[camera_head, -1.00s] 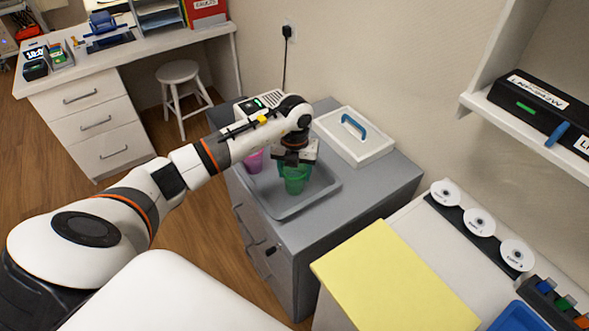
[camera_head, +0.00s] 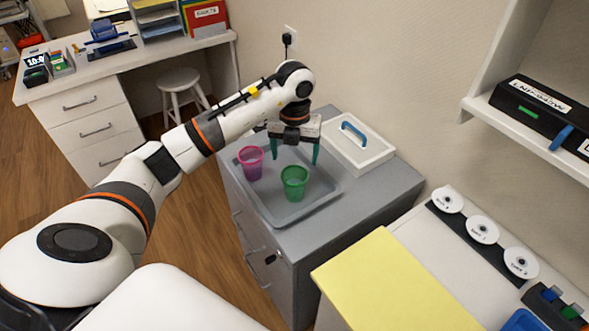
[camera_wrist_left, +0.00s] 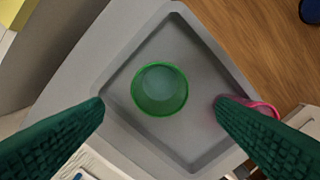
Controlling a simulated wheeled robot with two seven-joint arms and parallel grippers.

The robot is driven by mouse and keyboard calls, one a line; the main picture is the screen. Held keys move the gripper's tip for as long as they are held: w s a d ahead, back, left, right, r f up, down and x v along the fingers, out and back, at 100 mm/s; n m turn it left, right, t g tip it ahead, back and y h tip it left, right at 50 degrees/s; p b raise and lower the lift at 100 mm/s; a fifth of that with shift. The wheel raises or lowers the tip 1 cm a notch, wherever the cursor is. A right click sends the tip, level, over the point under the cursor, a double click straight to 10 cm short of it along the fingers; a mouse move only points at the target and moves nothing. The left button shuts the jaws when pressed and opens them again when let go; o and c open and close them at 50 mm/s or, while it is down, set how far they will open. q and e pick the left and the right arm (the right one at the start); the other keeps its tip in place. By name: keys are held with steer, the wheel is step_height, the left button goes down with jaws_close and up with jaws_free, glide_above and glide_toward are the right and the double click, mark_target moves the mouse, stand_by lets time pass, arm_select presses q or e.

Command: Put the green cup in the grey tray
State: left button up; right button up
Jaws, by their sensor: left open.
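The green cup (camera_head: 294,182) stands upright in the grey tray (camera_head: 327,195) on top of a grey cabinet. In the left wrist view the cup (camera_wrist_left: 160,89) is seen from above, inside the tray (camera_wrist_left: 196,60) and between the fingers but below them. My left gripper (camera_head: 294,157) is open and empty, raised above and behind the cup, with its green fingers spread wide. The fingers also frame the left wrist view (camera_wrist_left: 160,102). My right gripper is not in view.
A pink cup (camera_head: 251,163) stands in the tray to the left of the green one. A white lidded box (camera_head: 352,148) with a blue handle is right behind the tray. A yellow board (camera_head: 390,285) lies on the front counter.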

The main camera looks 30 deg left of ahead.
arm_select(q)
steer(key=shift+r, duration=1.6)
